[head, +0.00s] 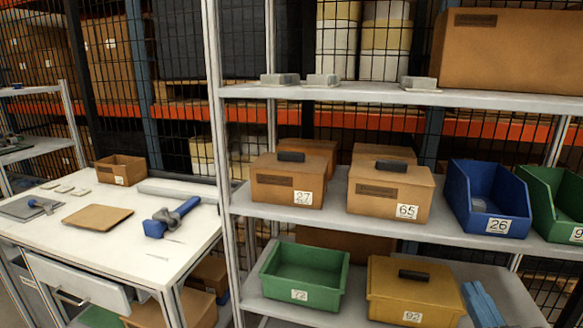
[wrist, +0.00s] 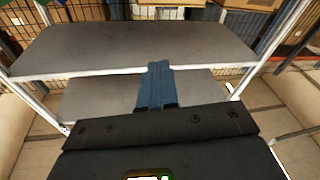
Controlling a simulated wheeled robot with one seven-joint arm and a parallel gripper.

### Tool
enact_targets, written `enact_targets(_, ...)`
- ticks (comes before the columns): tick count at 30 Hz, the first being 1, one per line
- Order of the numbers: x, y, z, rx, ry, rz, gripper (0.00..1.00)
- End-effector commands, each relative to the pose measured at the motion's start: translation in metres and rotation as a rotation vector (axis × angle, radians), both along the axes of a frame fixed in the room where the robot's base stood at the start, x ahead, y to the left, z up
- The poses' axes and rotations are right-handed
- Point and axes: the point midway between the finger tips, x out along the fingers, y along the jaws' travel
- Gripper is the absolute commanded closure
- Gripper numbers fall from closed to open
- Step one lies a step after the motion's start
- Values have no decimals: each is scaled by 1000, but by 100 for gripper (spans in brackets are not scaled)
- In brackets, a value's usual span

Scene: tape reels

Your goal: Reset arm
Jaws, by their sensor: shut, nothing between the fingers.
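My gripper (wrist: 160,66) shows in the wrist view with its two blue fingers side by side, shut and empty. A dark plate and housing of my wrist fill the bottom of that view. The fingers point toward a grey shelf unit (wrist: 90,48), with no object touching the fingertips. In the head view, a pair of blue pieces that look like my gripper's fingers (head: 480,304) shows at the lower right, beside the yellow box (head: 411,295). The rest of my arm is out of the head view.
The shelf rack (head: 330,214) holds brown boxes 27 (head: 275,190) and 65 (head: 375,205), blue bin 26 (head: 458,205) and a green bin (head: 290,285). A white workbench (head: 110,250) with a blue tape tool (head: 170,217) stands left. Shelf surfaces in the wrist view look mostly bare.

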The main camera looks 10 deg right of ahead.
Motion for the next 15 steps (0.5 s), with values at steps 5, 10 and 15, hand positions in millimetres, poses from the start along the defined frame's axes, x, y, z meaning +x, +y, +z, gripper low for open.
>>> enact_targets(5, -53, 47, -44, 100, 75, 71, 100)
enact_targets(10, -108, 81, -71, 176, 145, 133, 100)
enact_targets(15, -166, 105, -86, 239, 223, 197, 100)
